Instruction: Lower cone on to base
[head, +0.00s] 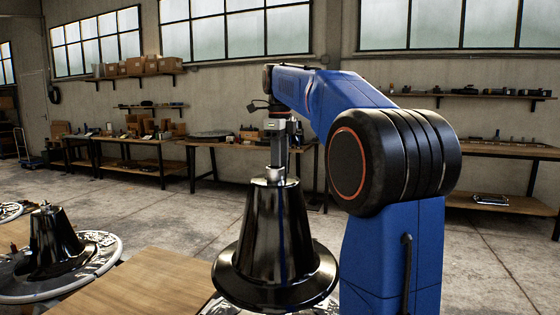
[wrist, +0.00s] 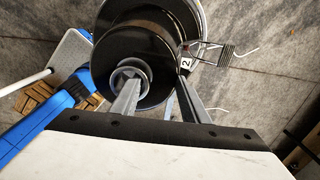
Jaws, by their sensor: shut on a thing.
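A glossy black cone (head: 277,240) with a wide flared brim hangs upright from my gripper (head: 276,178). My gripper is shut on the small ring at the cone's top. In the wrist view the cone (wrist: 145,45) shows from above, with one finger of my gripper (wrist: 150,90) at the ring. A base (head: 213,307) with a pale patterned surface shows in slivers beside and below the brim. The cone hides most of this base. I cannot tell how large the gap between brim and base is.
A second black cone (head: 55,242) stands on another round base (head: 108,262) at the left. A wooden tabletop (head: 140,285) lies between them. Workbenches (head: 165,168) line the back wall. The concrete floor (head: 150,215) behind is open.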

